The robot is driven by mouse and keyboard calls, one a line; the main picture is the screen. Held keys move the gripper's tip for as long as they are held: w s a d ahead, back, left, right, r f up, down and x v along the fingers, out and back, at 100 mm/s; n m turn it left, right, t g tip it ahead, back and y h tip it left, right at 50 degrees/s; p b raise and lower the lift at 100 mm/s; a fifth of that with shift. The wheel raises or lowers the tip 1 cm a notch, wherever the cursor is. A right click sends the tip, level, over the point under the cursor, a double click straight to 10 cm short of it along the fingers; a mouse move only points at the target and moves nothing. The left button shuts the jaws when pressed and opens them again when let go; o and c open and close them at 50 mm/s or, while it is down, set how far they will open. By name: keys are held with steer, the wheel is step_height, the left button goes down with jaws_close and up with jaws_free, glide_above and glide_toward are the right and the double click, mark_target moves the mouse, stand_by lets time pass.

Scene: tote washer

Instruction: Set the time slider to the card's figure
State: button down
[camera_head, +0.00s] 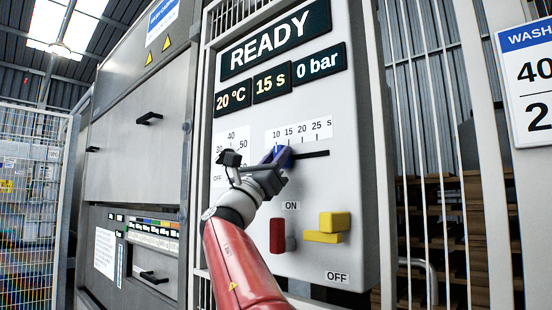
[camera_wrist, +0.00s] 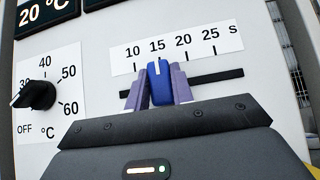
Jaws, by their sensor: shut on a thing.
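The time slider's blue knob (camera_wrist: 159,84) sits on a black horizontal slot (camera_wrist: 215,82) under a scale marked 10, 15, 20 and 25 s. Its white line points at about 15. My gripper (camera_wrist: 158,88) is shut on the knob, with a finger on either side; in the head view my gripper (camera_head: 279,158) covers the slot's left part. The display's time field (camera_head: 271,85) reads 15 s. The wash card (camera_head: 535,80) at the right edge is cut off; "WASH", "40" and a "2" show, and the rest is out of view.
Below the slider are a red handle (camera_head: 277,235) and a yellow handle (camera_head: 328,228). The display reads READY, 20 °C and 0 bar.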

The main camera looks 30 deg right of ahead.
steer(key=s+b, duration=0.1)
steer(key=s+d+b, duration=0.1)
steer(key=s, duration=0.1)
steer(key=shift+s+d+f, duration=0.1)
steer(key=shift+s+f, duration=0.05)
steer(key=shift+s, duration=0.35)
steer(key=shift+w, duration=0.1)
steer(key=c, duration=1.2)
jaws_free()
steer(key=b, duration=0.3)
glide_toward(290, 156)
steer(key=s, duration=0.2)
steer(key=s+r, duration=0.1)
steer(key=shift+a, duration=0.35)
steer(key=shift+a, duration=0.1)
